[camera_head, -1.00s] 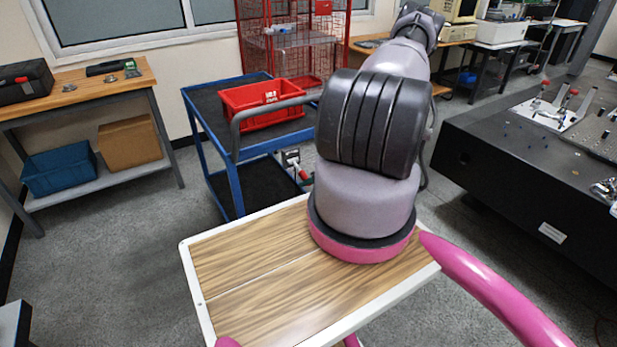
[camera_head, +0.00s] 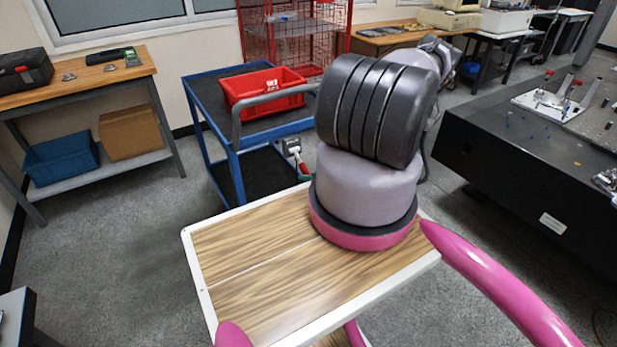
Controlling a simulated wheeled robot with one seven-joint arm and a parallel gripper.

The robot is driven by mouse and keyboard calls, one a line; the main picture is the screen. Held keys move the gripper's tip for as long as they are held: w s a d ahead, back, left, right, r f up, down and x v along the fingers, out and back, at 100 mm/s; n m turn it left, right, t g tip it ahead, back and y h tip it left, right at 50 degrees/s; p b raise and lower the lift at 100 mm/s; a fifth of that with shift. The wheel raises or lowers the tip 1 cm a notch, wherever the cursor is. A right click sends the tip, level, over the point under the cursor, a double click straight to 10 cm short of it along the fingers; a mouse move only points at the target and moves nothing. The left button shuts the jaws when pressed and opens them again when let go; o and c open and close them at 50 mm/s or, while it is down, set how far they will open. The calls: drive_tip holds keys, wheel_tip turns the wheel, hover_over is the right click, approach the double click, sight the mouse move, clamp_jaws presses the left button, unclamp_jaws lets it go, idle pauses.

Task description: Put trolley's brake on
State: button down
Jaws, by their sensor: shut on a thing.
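The blue trolley (camera_head: 233,165) stands ahead, with a dark top deck, a lower shelf and a grey push handle (camera_head: 236,122). At its right end, low down, is a small grey and white fitting (camera_head: 291,147) with a red part (camera_head: 304,169) that looks like the brake lever. Its right side is close to my arm's outline, and its exact position is too small to tell. My thick grey arm rises in front and bends away behind its own large dark joint. My gripper is hidden behind the arm, so its contact with the lever does not show.
A red bin (camera_head: 262,88) sits on the trolley deck. A red wire cage (camera_head: 290,40) stands behind. A wooden bench (camera_head: 140,75) is at left, with a blue bin and a cardboard box below. A large black table (camera_head: 510,185) is at right. Floor left of the trolley is clear.

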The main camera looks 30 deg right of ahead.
drive_tip(key=c, duration=0.6)
unclamp_jaws()
drive_tip(key=shift+f, duration=0.1)
drive_tip(key=v, duration=1)
drive_tip(key=shift+s+d+r, duration=0.1)
drive_tip(key=shift+s+r, duration=0.15)
drive_tip(key=shift+s, duration=0.05)
